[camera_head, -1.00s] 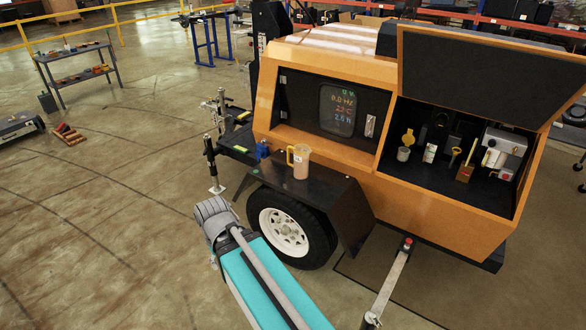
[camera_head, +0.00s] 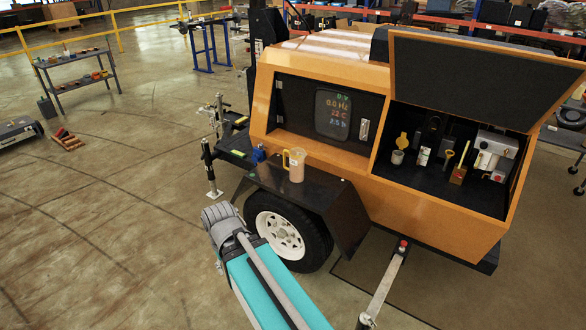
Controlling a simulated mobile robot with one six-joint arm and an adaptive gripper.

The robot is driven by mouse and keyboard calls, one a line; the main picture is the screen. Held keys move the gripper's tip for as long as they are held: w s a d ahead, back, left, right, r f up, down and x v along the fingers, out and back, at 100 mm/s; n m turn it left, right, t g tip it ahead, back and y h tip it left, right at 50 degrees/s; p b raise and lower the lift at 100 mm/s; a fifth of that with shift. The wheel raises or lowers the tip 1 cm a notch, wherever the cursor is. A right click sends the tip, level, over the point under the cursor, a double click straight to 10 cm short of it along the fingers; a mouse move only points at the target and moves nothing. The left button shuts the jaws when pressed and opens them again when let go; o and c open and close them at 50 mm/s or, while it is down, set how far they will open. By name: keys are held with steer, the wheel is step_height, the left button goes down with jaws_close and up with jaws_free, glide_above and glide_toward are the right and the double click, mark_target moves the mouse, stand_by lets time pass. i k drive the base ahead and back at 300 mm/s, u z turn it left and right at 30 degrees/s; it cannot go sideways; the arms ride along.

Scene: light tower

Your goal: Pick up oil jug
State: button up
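The oil jug (camera_head: 296,166) is a small clear jug with a yellow handle on its left side and brownish contents. It stands upright on the black fender (camera_head: 318,186) above the trailer's white-rimmed wheel. My arm, grey and teal, reaches in from the bottom of the picture, below and left of the jug and apart from it. My gripper does not show, so its fingers and their state are hidden.
The orange light tower trailer (camera_head: 430,205) has a raised black lid (camera_head: 470,80) over an open compartment with several small items. A small blue object (camera_head: 258,154) is left of the jug. A shelf (camera_head: 80,75) stands far left. The floor at left is mostly clear.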

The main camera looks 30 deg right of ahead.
mark_target(298, 155)
steer(key=z, duration=0.1)
steer(key=i, duration=0.95)
steer(key=u, duration=0.1)
